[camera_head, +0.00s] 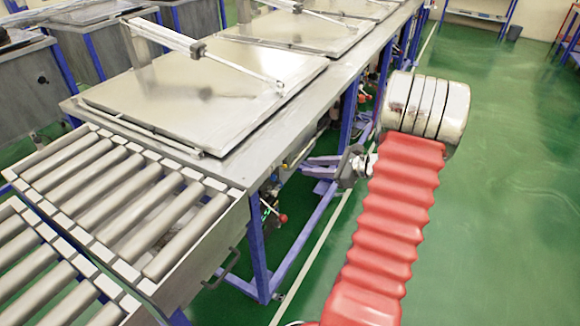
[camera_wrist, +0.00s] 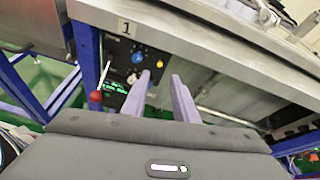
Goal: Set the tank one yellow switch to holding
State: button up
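In the wrist view, a small yellow knob (camera_wrist: 159,64), probably the yellow switch, shows on a dark control panel (camera_wrist: 120,70) below a plate marked 1 (camera_wrist: 125,28). It lies just beyond my fingertips, between them in the picture; I cannot read its position. A blue knob (camera_wrist: 137,58) sits to its left. My gripper (camera_wrist: 160,80) is open and empty, its two lavender fingers apart and pointing at the panel. In the head view, my gripper (camera_head: 306,166) is beside the tank's side, below the lid edge.
A lever with a red ball end (camera_wrist: 96,97) sticks out left of my fingers. A blue frame post (camera_wrist: 88,60) stands left of the panel. In the head view, the flat metal lid (camera_head: 210,90) is down, rollers (camera_head: 120,200) lie in front, and green floor is free at right.

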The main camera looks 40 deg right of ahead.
jog(key=x, duration=0.9)
jog(key=shift+w+f, duration=0.15)
jog(key=shift+w, duration=0.15)
jog(key=shift+a, duration=0.15)
jog(key=shift+c, duration=0.5)
